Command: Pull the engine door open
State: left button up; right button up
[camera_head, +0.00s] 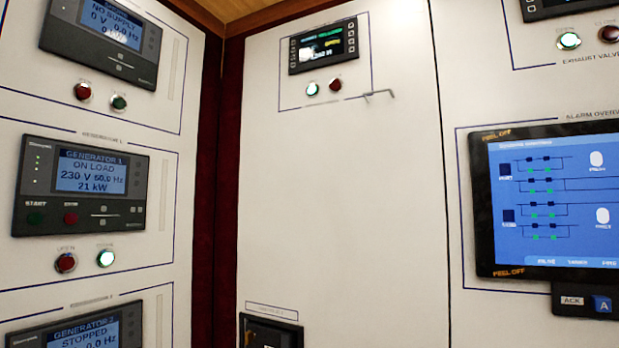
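A tall white cabinet panel (340,220) fills the middle of the head view. A small thin metal bracket, like a handle, (380,95) sticks out near its upper right, by the corner of a blue outline. The panel looks flush with its neighbour along a thin dark vertical seam at its right. No readable label marks any panel as the engine door, so I cannot tell which one it is. Neither of my grippers is in view.
Left, a white panel carries generator controllers (80,187) with buttons. The middle panel has a small display (323,46) above two lamps and a dark unit (270,331) at the bottom. Right, a large blue alarm screen (560,200) is mounted. A dark red strip (204,190) fills the corner.

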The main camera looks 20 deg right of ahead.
aim_at(342, 222)
jog(key=u, duration=0.15)
jog(key=k, duration=0.2)
jog(key=u, duration=1.05)
jog(key=k, duration=1.15)
jog(key=u, duration=0.8)
jog(key=i, duration=0.95)
jog(key=z, duration=0.6)
jog(key=i, duration=1.2)
jog(key=z, duration=1.65)
jog(key=i, duration=0.6)
jog(key=z, duration=0.6)
